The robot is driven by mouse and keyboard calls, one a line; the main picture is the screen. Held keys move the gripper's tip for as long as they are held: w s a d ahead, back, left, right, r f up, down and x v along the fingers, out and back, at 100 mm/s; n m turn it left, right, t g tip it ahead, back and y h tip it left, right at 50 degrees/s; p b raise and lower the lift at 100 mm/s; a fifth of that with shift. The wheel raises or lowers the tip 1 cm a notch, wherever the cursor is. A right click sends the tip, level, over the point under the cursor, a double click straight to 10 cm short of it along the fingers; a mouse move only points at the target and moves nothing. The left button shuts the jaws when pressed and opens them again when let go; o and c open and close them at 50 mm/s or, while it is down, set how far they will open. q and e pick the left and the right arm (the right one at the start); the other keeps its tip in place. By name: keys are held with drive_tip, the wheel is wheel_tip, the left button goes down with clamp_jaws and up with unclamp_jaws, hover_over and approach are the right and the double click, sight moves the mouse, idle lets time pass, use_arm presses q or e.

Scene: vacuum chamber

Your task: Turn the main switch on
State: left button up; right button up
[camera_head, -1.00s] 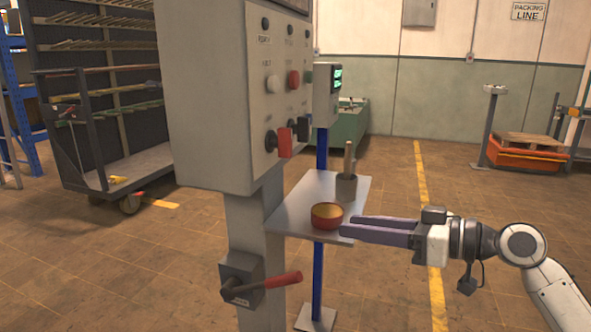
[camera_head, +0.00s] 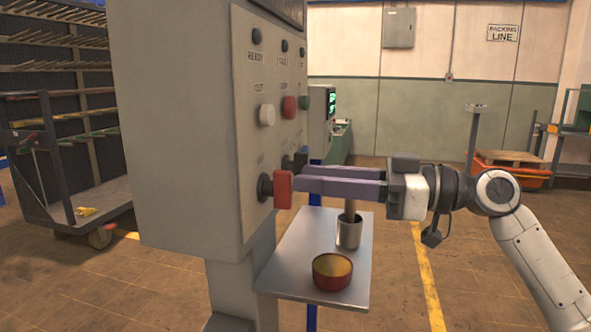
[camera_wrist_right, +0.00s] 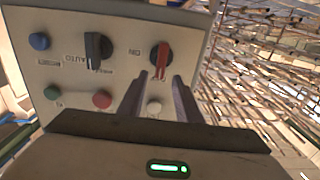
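The control box (camera_head: 190,130) stands on a grey post at centre left. A red rotary switch (camera_head: 283,187) sticks out low on its panel face; it also shows in the right wrist view (camera_wrist_right: 161,62), beside an upside-down "ON" label. My right gripper (camera_head: 298,181) points left at this red switch, with its fingertips right at it in the head view. In the right wrist view, the fingers are apart, with the red switch in line with the gap just past the tips. Contact cannot be told. My left gripper is not in view.
A black rotary switch (camera_wrist_right: 98,50) sits beside the red one. White (camera_head: 266,115) and red (camera_head: 289,107) buttons are above. Below the right gripper, a metal shelf (camera_head: 290,262) holds a red bowl (camera_head: 332,272) and a metal cup (camera_head: 349,232).

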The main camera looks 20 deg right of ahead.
sight(291, 176)
drive_tip(key=x, duration=0.2)
drive_tip(key=shift+w+a+r, duration=0.1)
drive_tip(key=shift+w+a, duration=0.05)
drive_tip(key=shift+a, duration=0.05)
drive_tip(key=shift+w+a, duration=0.35)
drive_tip(key=shift+a, duration=0.1)
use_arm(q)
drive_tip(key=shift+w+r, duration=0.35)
use_arm(e)
clamp_jaws()
use_arm(q)
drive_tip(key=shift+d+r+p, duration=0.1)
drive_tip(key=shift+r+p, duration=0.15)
drive_tip(key=shift+p, duration=0.1)
